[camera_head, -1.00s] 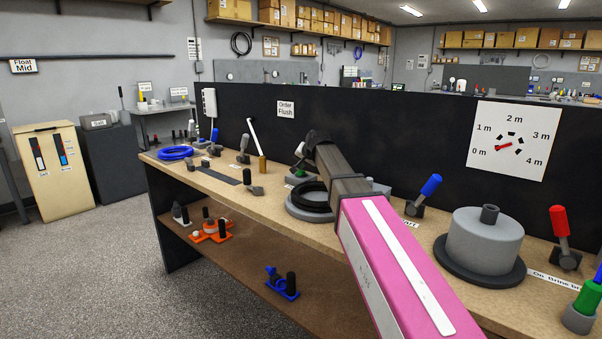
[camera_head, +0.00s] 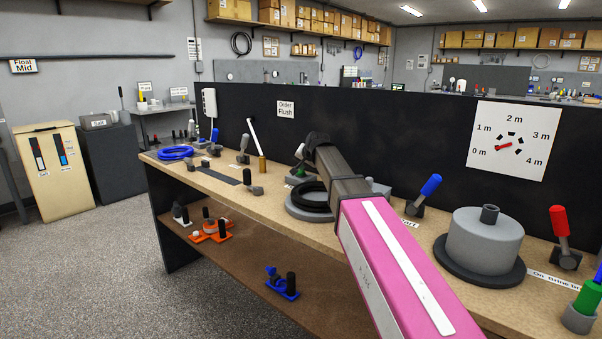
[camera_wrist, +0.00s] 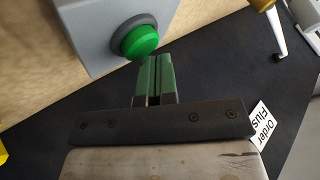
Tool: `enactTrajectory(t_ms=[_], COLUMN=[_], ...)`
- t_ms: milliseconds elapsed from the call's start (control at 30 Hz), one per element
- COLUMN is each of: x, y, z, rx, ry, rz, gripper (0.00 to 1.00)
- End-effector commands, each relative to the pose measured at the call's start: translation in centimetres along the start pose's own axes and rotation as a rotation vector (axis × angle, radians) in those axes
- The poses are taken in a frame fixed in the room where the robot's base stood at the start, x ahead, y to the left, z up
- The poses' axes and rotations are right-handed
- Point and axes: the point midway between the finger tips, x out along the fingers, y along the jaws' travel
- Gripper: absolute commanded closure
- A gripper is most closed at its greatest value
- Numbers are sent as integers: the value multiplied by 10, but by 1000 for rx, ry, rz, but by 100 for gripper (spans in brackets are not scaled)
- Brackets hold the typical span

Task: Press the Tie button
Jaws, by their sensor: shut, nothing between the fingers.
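In the wrist view a round green button (camera_wrist: 138,40) with a dark collar sits on a grey box (camera_wrist: 88,28). No label on the box is readable, so the pictures do not confirm that it is the Tie button. My gripper (camera_wrist: 155,60) is shut and empty, its green-tinted fingertips just beside the lower right edge of the button. I cannot tell whether they touch it. In the head view my pink and dark arm reaches over the bench, and the gripper's fingers are hidden at its far end.

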Motion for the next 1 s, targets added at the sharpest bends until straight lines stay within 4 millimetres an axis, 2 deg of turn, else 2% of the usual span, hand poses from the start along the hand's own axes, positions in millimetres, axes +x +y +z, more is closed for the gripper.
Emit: enactTrajectory(t_ms=[667, 1000], x=[3, -7], y=[2, -5], z=[2, -5], rx=[0, 0], ry=[-1, -1], rz=[1, 1], gripper=[100, 100])
